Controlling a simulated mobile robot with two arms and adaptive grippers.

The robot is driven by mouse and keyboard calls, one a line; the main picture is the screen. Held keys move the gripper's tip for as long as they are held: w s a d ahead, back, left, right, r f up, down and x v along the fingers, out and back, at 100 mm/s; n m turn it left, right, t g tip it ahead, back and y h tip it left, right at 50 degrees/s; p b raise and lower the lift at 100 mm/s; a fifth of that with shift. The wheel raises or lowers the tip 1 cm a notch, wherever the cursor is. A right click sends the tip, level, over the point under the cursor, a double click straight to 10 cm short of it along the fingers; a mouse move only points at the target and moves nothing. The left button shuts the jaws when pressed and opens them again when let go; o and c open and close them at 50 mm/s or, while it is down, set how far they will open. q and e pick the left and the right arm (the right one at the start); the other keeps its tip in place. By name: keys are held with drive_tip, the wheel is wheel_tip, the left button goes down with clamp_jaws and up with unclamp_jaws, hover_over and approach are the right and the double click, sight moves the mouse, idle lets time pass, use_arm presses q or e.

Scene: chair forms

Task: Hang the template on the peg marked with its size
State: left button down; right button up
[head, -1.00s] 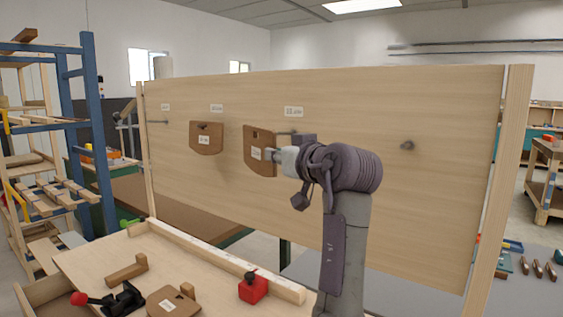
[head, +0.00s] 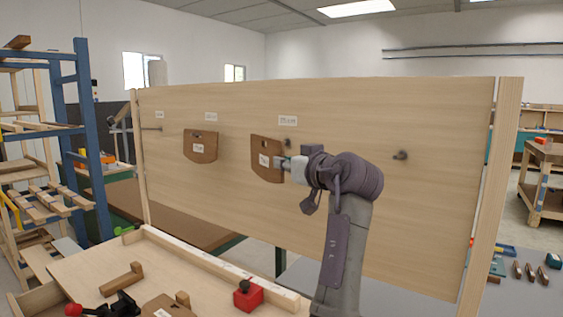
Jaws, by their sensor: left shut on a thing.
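My left gripper (head: 283,164) is shut on the right edge of a brown template (head: 267,151) and holds it upright in front of the pegboard (head: 340,115). The template has a dark slot near its top and a white size label that I cannot read clearly. A peg (head: 288,143) shows just right of it, below a white label (head: 288,121). Whether the template touches the peg or board is unclear. Another brown template (head: 201,146) hangs to the left, below a label (head: 211,117).
A bare peg (head: 401,155) is at the right of the board, another (head: 153,129) at far left. The bench (head: 110,262) below carries a red block (head: 248,297), a wooden piece (head: 123,277) and another brown template (head: 168,308). A blue rack stands at left.

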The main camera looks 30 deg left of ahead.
use_arm(q)
drive_tip(key=shift+w+d+f+p, duration=0.1)
drive_tip(key=shift+w+p, duration=0.65)
drive_tip(key=shift+w, duration=0.5)
drive_tip(key=shift+w+d+p, duration=0.1)
drive_tip(key=shift+w+p, duration=0.6)
drive_tip(key=shift+w, duration=0.5)
drive_tip(key=shift+f, duration=0.15)
drive_tip(key=c, duration=1.2)
unclamp_jaws()
drive_tip(key=shift+d, duration=0.1)
